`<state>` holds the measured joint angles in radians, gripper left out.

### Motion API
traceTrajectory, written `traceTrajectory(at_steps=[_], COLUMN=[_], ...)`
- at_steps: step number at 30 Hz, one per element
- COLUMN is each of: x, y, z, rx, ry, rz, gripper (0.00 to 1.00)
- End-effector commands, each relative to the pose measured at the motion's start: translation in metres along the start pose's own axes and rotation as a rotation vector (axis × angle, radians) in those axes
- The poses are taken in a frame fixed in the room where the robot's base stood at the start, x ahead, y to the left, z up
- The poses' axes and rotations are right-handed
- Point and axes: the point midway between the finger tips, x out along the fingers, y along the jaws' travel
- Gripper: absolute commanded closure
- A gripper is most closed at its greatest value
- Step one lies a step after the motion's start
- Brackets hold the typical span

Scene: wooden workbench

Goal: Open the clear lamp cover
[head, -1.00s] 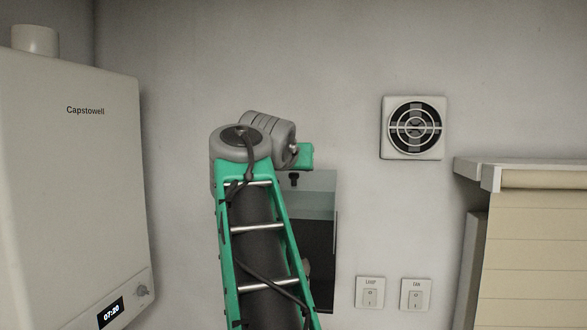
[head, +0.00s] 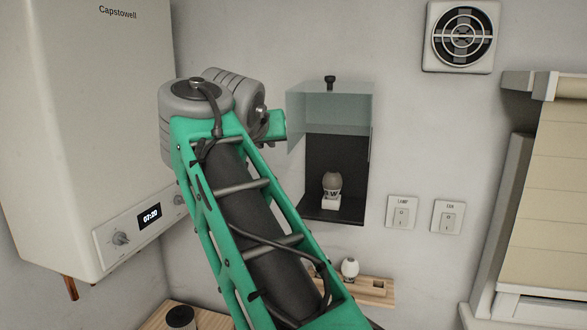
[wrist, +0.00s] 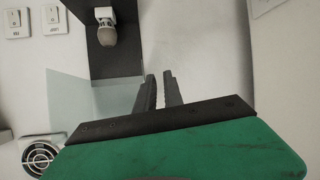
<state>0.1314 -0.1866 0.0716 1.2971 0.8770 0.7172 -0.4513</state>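The clear lamp cover (head: 350,105) is a see-through bluish box at the top of a black lamp housing (head: 318,160) on the wall. A black knob (head: 330,82) stands up at its top. A bulb (head: 332,185) sits in a white holder below the cover's lower edge. In the wrist view, the cover (wrist: 75,95) lies left of my gripper (wrist: 160,76), and the bulb (wrist: 106,33) is at the top. My gripper's dark fingers are apart with nothing between them, and they look clear of the cover. In the head view my arm hides the fingers.
A boiler (head: 85,130) hangs at the left. A fan (head: 461,36) and two switches (head: 401,212) (head: 448,217) are on the wall to the right, near a blind (head: 560,190). A wooden rack (head: 375,290) with another bulb (head: 350,267) is below the housing.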

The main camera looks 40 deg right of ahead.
Motion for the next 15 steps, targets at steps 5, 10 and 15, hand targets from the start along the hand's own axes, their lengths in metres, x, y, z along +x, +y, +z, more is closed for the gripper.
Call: traceTrajectory(at_steps=[5, 10, 15], x=[0.082, 0.106, 0.099], y=[-0.025, 0.015, 0.027], z=[0.166, 0.212, 0.203], rx=[-0.413, -1.191, -1.873], ry=[-0.107, -0.095, -0.1], rz=[0.156, 0.403, 0.64], gripper=[1.0, 1.0, 1.0])
